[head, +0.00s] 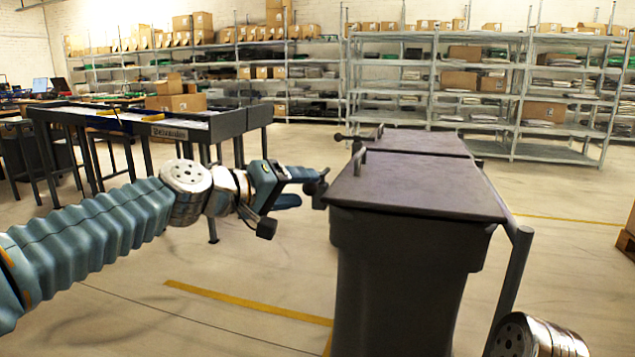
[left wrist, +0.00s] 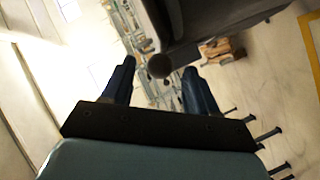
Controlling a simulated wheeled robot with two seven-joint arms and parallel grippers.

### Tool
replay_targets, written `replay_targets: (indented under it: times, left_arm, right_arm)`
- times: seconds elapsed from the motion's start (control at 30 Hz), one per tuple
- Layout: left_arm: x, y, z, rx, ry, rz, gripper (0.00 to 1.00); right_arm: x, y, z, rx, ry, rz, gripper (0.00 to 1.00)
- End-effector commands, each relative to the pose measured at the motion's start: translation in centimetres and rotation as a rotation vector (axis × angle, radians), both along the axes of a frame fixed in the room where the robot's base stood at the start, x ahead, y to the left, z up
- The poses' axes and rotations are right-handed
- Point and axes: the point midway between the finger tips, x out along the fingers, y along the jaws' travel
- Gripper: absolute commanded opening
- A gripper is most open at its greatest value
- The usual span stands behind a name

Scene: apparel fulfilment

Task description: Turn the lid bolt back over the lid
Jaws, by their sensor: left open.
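A dark grey bin (head: 385,280) stands right of centre with two closed flat lids, a near lid (head: 420,185) and a far lid (head: 425,141). A small upright handle-like piece (head: 359,160) stands at the near lid's left edge. A dark bolt end with a round knob (left wrist: 160,66) sticks out past the bin's left side. My left gripper (head: 306,187) is open beside that edge. In the left wrist view the knob appears between the fingertips; whether they touch it I cannot tell. My right gripper is not in view; only part of my right arm shows at lower right.
A second bolt with a round knob (head: 340,137) sticks out left from the far lid. A grey table (head: 150,125) stands at the left behind my left arm. Shelves (head: 480,90) with boxes line the back wall. The floor left of the bin is clear.

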Motion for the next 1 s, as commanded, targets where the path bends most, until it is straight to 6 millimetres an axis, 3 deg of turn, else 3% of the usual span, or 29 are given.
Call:
replay_targets:
  times: [0.1, 0.3, 0.67, 1.0]
  left_arm:
    - [1.6, -1.9, -0.4, 0.000, 0.002, -0.002, 0.59]
    - [3.2, -3.6, -1.0, 0.000, 0.001, -0.001, 0.59]
    - [3.5, -3.9, -1.2, 0.001, 0.000, 0.001, 0.59]
    - [3.5, -3.9, -1.2, 0.001, 0.000, 0.001, 0.07]
  right_arm:
    - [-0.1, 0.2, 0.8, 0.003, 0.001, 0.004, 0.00]
    - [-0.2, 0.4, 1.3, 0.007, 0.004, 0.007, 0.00]
    - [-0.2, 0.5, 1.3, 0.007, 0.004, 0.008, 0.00]
    - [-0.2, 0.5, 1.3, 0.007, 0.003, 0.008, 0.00]
